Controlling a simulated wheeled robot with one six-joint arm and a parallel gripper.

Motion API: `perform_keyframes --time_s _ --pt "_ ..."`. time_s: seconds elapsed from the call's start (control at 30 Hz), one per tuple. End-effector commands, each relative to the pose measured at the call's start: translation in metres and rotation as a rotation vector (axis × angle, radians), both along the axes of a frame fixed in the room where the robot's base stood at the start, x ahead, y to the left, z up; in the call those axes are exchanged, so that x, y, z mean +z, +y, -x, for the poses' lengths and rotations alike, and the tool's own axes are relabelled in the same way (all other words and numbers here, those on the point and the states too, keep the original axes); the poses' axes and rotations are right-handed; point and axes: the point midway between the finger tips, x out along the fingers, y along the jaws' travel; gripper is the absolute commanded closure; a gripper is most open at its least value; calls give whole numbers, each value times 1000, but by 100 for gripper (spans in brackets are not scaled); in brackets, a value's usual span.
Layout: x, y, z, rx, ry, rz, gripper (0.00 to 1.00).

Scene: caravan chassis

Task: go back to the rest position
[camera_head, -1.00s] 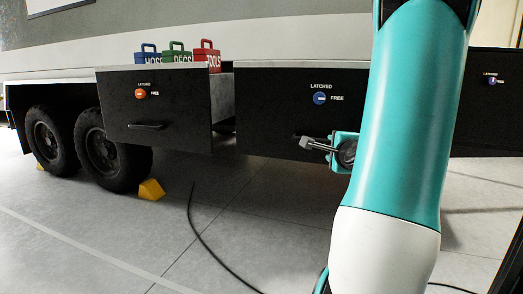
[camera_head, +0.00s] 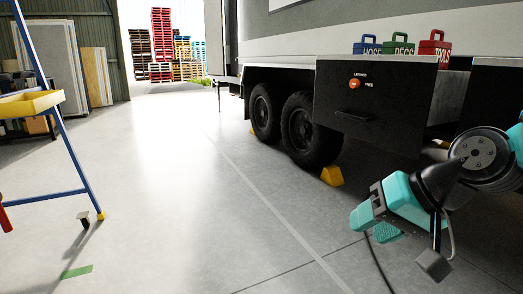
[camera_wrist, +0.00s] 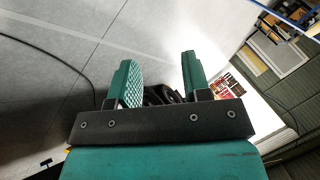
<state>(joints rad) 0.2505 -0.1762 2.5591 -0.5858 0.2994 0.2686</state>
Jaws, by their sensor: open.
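My gripper (camera_head: 372,228) is at the lower right in the head view, in front of the caravan and near the floor. In the wrist view its two teal fingers (camera_wrist: 158,72) stand wide apart with nothing between them. My arm is folded in from the right edge. The pulled-out dark drawer (camera_head: 345,118) with an orange knob (camera_head: 356,85) is behind and above the gripper, apart from it.
Blue (camera_head: 371,45), green (camera_head: 402,45) and red (camera_head: 434,46) caddies stand above the drawer. A yellow wheel chock (camera_head: 332,176) lies by the tyres (camera_head: 300,130). A blue-legged stand (camera_head: 72,150) is at the left. The middle floor is clear. A cable (camera_head: 378,262) lies below the gripper.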

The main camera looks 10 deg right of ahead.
Motion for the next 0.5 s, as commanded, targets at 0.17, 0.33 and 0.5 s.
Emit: perform_keyframes --time_s 0.17,0.33,0.5 --pt "-3 52 52 383 61 137 56" --pt "-4 74 94 652 97 234 56" --pt "13 80 122 832 120 301 56"
